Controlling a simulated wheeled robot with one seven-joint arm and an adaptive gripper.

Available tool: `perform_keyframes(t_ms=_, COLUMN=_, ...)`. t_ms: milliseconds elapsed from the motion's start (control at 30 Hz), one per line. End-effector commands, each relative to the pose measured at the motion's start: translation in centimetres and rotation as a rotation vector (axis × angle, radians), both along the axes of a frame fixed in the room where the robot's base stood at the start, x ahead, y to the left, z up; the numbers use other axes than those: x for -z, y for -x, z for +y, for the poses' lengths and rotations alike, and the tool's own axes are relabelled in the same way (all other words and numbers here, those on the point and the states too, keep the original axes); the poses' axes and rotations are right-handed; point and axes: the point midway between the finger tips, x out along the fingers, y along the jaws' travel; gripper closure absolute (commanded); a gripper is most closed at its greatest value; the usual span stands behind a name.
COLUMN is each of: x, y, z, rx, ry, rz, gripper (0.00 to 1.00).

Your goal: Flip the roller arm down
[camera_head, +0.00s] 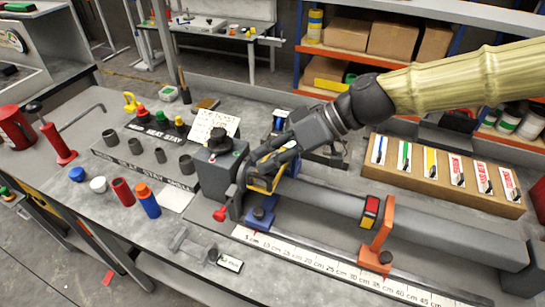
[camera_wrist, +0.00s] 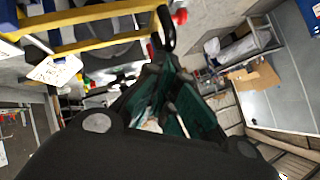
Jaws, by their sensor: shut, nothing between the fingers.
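My gripper (camera_head: 257,168) reaches in from the upper right, fingers shut with nothing between them. In the wrist view its dark fingers with green pads (camera_wrist: 165,108) fill the middle. A yellow arm (camera_head: 264,185) lies right by my fingertips, beside the grey box with a black knob (camera_head: 218,155); I take it to be the roller arm. In the wrist view yellow bars (camera_wrist: 100,12) run across the upper left, with a black rounded end (camera_wrist: 166,30) that may be its roller. My fingers partly hide the arm; I cannot tell whether they touch it.
A long grey bar (camera_head: 325,200) runs right from the box, with an orange bracket (camera_head: 379,242) and a scale strip (camera_head: 330,272) in front. A cardboard tray of cards (camera_head: 440,178) stands behind.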

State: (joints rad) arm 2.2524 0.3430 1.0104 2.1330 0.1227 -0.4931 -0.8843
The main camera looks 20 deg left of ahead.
Motion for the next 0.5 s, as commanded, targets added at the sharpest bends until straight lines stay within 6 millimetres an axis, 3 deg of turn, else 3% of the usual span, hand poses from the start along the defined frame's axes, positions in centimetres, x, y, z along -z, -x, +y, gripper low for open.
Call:
perform_keyframes(t_ms=300, x=0.4, y=0.2, z=-0.2, rx=-0.004, ry=0.006, rz=0.005, gripper=1.00)
perform_keyframes(t_ms=500, x=-1.1, y=-0.4, z=-0.2, rx=-0.001, ry=0.004, rz=0.006, gripper=1.00)
